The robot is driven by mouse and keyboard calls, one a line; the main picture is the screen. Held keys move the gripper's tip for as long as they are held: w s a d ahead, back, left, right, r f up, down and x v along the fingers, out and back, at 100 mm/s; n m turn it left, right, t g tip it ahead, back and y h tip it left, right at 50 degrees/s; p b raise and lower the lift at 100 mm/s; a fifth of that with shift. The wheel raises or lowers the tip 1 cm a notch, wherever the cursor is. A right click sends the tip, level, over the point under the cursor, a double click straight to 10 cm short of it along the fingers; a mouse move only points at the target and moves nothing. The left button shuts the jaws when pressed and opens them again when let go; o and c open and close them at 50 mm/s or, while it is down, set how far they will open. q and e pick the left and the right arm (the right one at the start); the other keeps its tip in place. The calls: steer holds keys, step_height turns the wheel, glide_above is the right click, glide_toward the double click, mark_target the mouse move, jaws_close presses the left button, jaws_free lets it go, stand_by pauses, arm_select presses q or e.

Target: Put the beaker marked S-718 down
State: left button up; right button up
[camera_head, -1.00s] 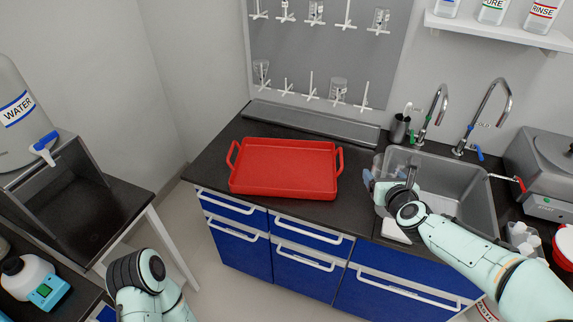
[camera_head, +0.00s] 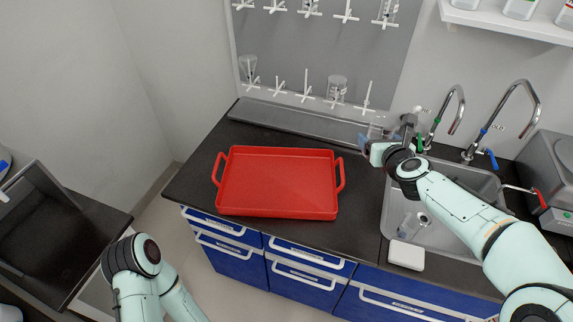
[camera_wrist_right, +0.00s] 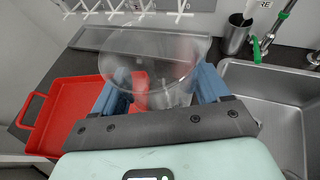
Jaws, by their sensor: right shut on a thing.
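A clear glass beaker (camera_wrist_right: 150,75) is between the blue fingers of my right gripper (camera_wrist_right: 162,92) in the right wrist view. The gripper is shut on it, and its marking cannot be read. In the head view my right gripper (camera_head: 374,148) holds the beaker (camera_head: 380,124) at the back left corner of the sink, right of the red tray. The beaker appears held above the counter, its base hidden by the gripper. My left gripper is out of view; only part of that arm shows at the bottom left.
The empty red tray (camera_head: 277,182) lies on the dark counter (camera_head: 215,150). The sink (camera_head: 445,232) holds a clear vessel (camera_head: 411,226); a white block (camera_head: 406,255) sits at its front edge. Two taps (camera_head: 452,108) stand behind. A drying rack (camera_head: 315,50) with glassware hangs on the wall.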

steer(key=shift+w, duration=0.2)
steer(key=shift+s, duration=0.2)
steer(key=f+b, duration=0.2)
steer(key=f, duration=0.3)
steer(key=f+b, duration=0.3)
steer(key=f, duration=0.1)
steer(key=f+b, duration=0.3)
steer(key=f, duration=0.2)
steer(key=shift+s+f, duration=0.25)
steer(key=shift+f, duration=0.1)
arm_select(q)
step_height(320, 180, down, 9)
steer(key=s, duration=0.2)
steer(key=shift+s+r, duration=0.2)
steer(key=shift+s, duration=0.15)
arm_select(e)
steer(key=shift+f, duration=2.5)
